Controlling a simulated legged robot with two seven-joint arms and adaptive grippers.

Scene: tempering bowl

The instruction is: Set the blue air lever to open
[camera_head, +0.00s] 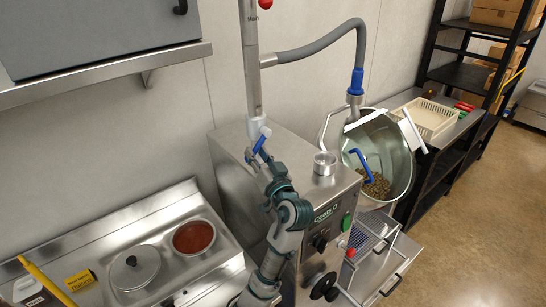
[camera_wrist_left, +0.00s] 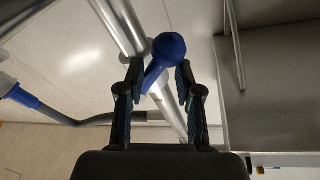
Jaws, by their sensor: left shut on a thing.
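The blue air lever (camera_head: 261,141) sits on the vertical metal pipe (camera_head: 251,75) above the steel machine. It also shows in the left wrist view as a blue round-ended handle (camera_wrist_left: 168,50) with its stem running down to the pipe. My left gripper (camera_head: 263,158) is at the lever, its fingers (camera_wrist_left: 160,75) on either side of the handle and shut on it. In the head view the gripper partly hides the lever. My right gripper is not in view.
The steel machine (camera_head: 327,200) carries buttons and knobs on its front. A tilted bowl (camera_head: 403,165) with brown pieces and a blue bent handle is at its right. A grey hose (camera_head: 315,48) arches above. A counter with a red-filled pot (camera_head: 194,237) lies left; a shelf edge (camera_head: 110,70) overhangs it.

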